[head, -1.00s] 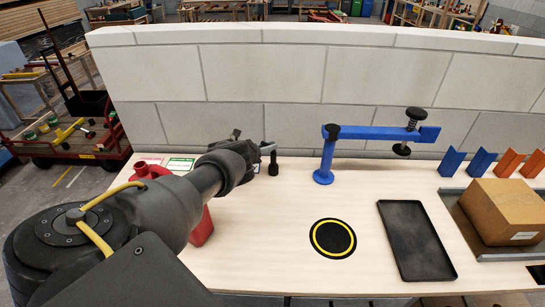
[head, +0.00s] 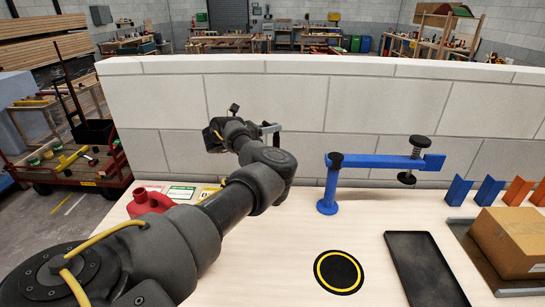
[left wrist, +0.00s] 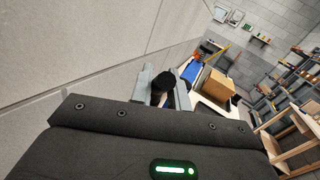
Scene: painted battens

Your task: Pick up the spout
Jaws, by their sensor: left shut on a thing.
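The spout (left wrist: 162,87) is a small black piece between the two grey fingers of my left gripper (left wrist: 163,90) in the left wrist view. The fingers are shut on it. In the head view my left gripper (head: 270,130) is raised above the back of the table, in front of the block wall. The spout is mostly hidden there behind the gripper and wrist. My right gripper is not in view.
A red can (head: 147,202) stands at the table's left, partly behind my arm. A blue clamp stand (head: 330,185) is right of the gripper. A ringed black disc (head: 339,272), black tray (head: 420,265) and cardboard box (head: 512,242) lie further right. The wall (head: 270,100) is close behind.

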